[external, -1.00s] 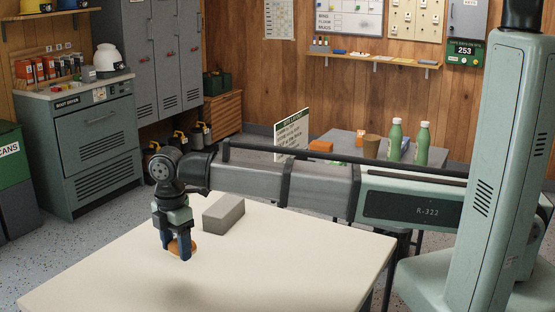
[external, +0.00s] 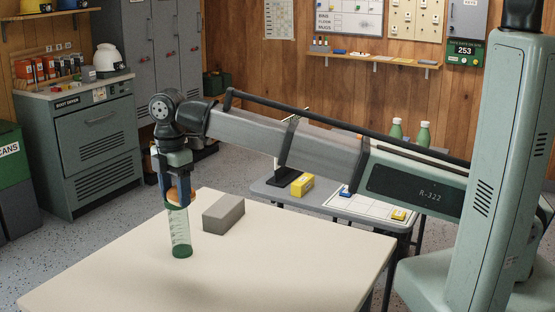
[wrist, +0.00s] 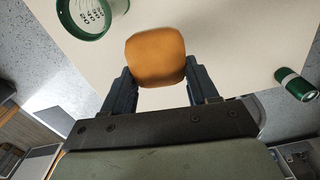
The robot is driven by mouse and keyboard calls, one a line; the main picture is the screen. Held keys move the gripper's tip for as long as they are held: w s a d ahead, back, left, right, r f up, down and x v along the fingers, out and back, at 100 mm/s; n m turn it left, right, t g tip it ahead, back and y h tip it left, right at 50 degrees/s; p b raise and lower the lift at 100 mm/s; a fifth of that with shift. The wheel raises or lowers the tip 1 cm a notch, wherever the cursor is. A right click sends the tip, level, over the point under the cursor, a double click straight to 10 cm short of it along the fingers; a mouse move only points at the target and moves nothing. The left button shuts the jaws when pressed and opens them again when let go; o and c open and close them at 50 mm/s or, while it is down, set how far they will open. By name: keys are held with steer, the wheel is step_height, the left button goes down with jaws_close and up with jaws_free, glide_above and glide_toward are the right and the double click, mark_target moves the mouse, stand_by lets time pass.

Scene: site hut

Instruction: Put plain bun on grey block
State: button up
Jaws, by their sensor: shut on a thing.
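The plain bun (external: 180,195) is orange-brown and rounded. My gripper (external: 177,201) is shut on it and holds it above the table. In the wrist view the bun (wrist: 156,56) sits between the two dark fingers of my gripper (wrist: 160,74). The grey block (external: 223,214) is a plain rectangular block lying on the table, to the right of and a little below my gripper in the external view. The block does not show in the wrist view.
A clear container with a green base (external: 181,235) stands on the cream table (external: 270,265), below my gripper in the picture. A green-rimmed container (wrist: 92,15) also shows in the wrist view. The table's front is clear. A grey side table (external: 272,190) stands behind.

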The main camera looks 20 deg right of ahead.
steer(key=w+d, duration=0.3)
steer(key=w, duration=0.4)
steer(key=w+d, duration=0.3)
steer(key=w, duration=0.3)
steer(key=n, duration=0.2)
glide_above(220, 207)
step_height(220, 207, down, 5)
steer(key=shift+s+f, duration=0.1)
steer(key=shift+f, duration=4.95)
steer(key=shift+f, duration=0.1)
steer(key=o, duration=1.1)
steer(key=shift+c, duration=0.2)
step_height(220, 207, up, 12)
